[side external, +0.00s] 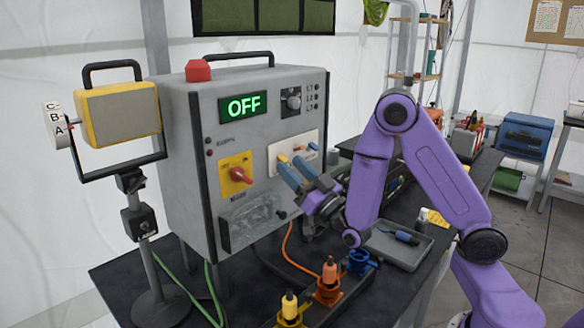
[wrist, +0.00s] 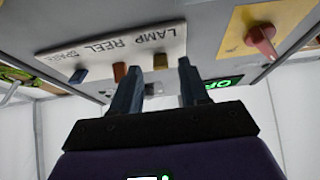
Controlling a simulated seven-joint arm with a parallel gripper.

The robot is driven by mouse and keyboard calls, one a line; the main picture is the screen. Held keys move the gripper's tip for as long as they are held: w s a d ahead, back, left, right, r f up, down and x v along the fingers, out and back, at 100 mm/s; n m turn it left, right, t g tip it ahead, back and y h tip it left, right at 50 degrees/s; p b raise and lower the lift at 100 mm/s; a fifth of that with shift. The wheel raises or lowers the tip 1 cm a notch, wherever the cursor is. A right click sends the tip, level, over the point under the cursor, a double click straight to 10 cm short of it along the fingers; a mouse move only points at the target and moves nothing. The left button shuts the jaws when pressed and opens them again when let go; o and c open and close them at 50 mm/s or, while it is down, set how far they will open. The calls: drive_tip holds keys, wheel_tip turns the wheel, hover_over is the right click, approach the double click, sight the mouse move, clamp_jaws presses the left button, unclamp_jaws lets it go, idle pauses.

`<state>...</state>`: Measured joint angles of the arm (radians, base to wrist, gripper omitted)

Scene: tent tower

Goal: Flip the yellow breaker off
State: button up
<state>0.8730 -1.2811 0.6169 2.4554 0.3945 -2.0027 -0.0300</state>
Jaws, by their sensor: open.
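The grey control box (side external: 180,140) carries a light breaker panel (side external: 309,141) on its front. The yellow breaker (side external: 283,158) is at the panel's left, just above my fingertips. My gripper (side external: 290,164) is open, its two blue-grey fingers reaching up to the panel. In the wrist view, the yellow breaker (wrist: 160,61) shows between the fingertips of my gripper (wrist: 159,65); I cannot tell whether they touch it. An orange breaker (wrist: 119,72) and a blue breaker (wrist: 78,76) sit beside it. The switch's exact position is unclear.
A red rotary switch (side external: 237,174) on a yellow plate is left of the panel. Colored connectors (side external: 328,280) stand on the dark table below, near a grey tray (side external: 398,247). A yellow lamp (side external: 118,112) stands at left.

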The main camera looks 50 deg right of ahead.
drive_tip(key=shift+v, duration=0.8)
wheel_tip(320, 180, up, 7)
drive_tip(key=shift+a, duration=0.1)
idle(0.4)
